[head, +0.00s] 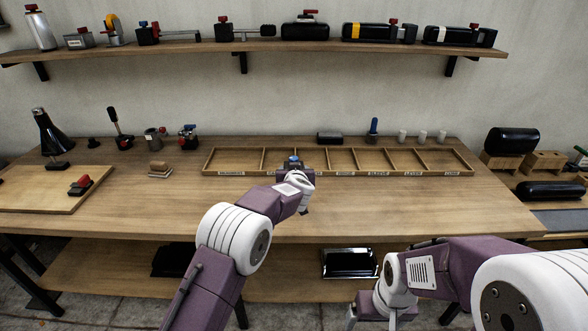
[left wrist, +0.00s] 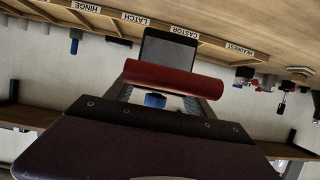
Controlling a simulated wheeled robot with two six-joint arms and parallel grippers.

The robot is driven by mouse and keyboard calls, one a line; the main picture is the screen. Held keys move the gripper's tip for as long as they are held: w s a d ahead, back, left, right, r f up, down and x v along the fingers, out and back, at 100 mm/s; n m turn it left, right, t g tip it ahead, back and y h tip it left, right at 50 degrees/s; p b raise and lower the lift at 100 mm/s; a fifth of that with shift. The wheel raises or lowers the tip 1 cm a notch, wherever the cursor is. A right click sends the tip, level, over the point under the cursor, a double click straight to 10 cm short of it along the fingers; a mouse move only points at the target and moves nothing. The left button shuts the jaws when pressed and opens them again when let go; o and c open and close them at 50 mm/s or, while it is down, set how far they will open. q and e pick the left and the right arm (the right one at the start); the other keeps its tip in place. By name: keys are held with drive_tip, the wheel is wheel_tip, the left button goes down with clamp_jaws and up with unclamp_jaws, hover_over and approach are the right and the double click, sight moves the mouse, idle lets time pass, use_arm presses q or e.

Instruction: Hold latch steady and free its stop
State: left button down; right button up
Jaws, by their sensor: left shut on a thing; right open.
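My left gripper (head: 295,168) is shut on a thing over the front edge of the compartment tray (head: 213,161). In the left wrist view that thing has a red bar (left wrist: 174,79), a dark plate (left wrist: 169,50) and a small blue part (left wrist: 155,100). I take it for the latch (head: 293,158), whose small blue top shows in the head view. My arm hides most of it there, and I cannot tell which part is the stop. My right gripper (head: 372,318) is open and empty, low in front of the bench at the bottom edge, partly cut off.
The tray's labelled compartments look empty. A board (head: 35,200) with a red-topped dark part (head: 80,185) lies at left. A lamp-like black cone (head: 53,135) and small fittings stand behind it. White cylinders (head: 422,136) stand behind the tray. The bench (head: 420,205) is clear at right front.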

use_arm(q)
wheel_tip(320, 180, down, 9)
drive_tip(key=b, duration=0.6)
drive_tip(key=shift+f, duration=0.35)
drive_tip(key=shift+f+b, duration=0.35)
drive_tip(key=shift+f, duration=0.3)
idle(0.3)
idle(0.6)
drive_tip(key=shift+c, duration=1.4)
unclamp_jaws()
drive_tip(key=shift+s, duration=0.15)
